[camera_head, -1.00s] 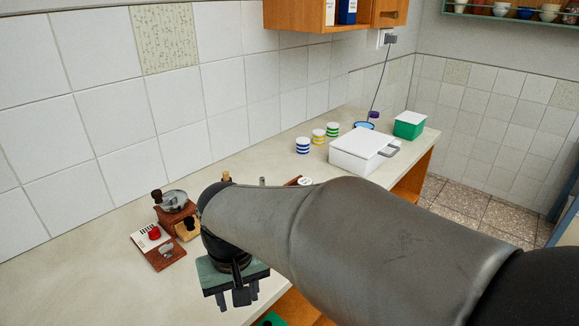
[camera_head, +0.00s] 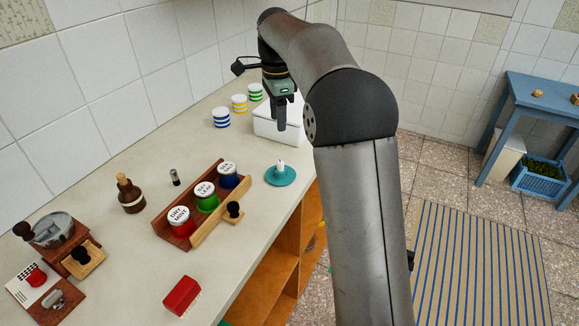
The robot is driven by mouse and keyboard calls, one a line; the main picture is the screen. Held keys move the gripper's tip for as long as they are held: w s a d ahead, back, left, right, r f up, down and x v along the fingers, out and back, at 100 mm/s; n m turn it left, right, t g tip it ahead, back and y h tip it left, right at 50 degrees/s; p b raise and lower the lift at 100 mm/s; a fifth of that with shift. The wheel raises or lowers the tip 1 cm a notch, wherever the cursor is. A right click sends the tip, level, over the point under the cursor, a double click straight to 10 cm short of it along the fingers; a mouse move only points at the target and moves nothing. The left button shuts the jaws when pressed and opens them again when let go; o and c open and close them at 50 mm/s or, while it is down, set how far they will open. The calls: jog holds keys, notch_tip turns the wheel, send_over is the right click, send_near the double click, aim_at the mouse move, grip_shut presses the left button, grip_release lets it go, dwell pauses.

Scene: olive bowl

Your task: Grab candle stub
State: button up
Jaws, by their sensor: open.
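The white candle stub (camera_head: 281,166) stands upright on a round teal holder (camera_head: 282,177) near the counter's front edge. My gripper (camera_head: 281,126) points down behind and above it in the picture, in front of the white box. The gripper is open and apart from the candle; its fingers overlap one another in this view. Their exact height above the counter is hard to tell.
A wooden rack (camera_head: 174,227) with red, green and blue tins stands left of the candle. A white box (camera_head: 262,127) and striped jars (camera_head: 240,104) are behind. A brown bottle (camera_head: 130,195), small cylinder (camera_head: 175,178) and red block (camera_head: 182,296) are further left.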

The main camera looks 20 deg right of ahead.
send_over(281, 162)
jog(key=f, duration=0.8)
jog(key=shift+a+f, duration=0.2)
jog(key=shift+f, duration=0.1)
jog(key=shift+w+d+f+p, duration=0.1)
jog(key=shift+f+p, duration=0.1)
jog(key=shift+f, duration=1.15)
jog(key=shift+d+f+p, duration=0.1)
jog(key=shift+f+p, duration=0.05)
jog(key=shift+f, duration=1.15)
grip_shut()
